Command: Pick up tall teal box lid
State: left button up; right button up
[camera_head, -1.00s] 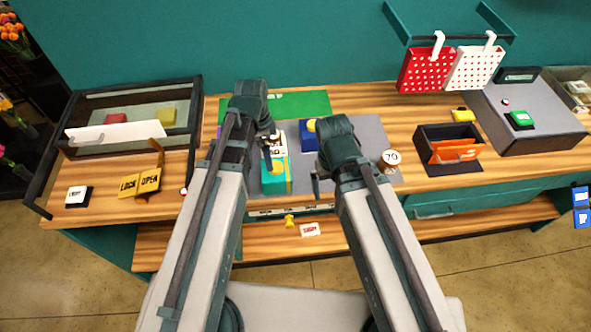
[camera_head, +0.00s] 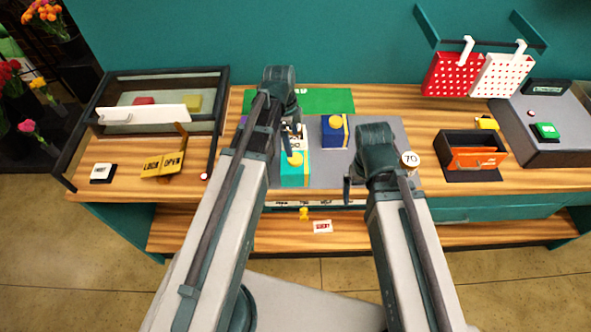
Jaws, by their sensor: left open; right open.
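The tall teal box (camera_head: 295,179) stands on the grey mat (camera_head: 325,175) in the middle of the counter. Its teal lid carries a yellow knob (camera_head: 295,159). A white printed card or panel shows just behind it. My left gripper (camera_head: 290,128) is open above and slightly behind the teal box, and the arm partly covers the box's left side. My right gripper (camera_head: 350,190) is open and empty at the mat's front right, apart from the box.
A blue box (camera_head: 334,131) with a yellow knob stands close behind, to the right. A round tag marked 70 (camera_head: 411,159) sits beside my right arm. A green mat (camera_head: 325,101) lies behind. The glass case (camera_head: 150,118) is at left, the black bin (camera_head: 472,152) at right.

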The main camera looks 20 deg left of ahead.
pick_arm(q)
jog(key=b, duration=0.3)
send_over(295, 158)
jog(key=shift+s+a+f, duration=0.1)
jog(key=shift+s+f, duration=0.05)
jog(key=shift+f, duration=0.9)
jog(key=shift+s+a+f, duration=0.1)
jog(key=shift+s+f, duration=0.05)
jog(key=shift+f, duration=0.9)
jog(key=f+b, duration=0.5)
jog(key=shift+w+d+f, duration=0.15)
jog(key=shift+w, duration=0.1)
grip_shut()
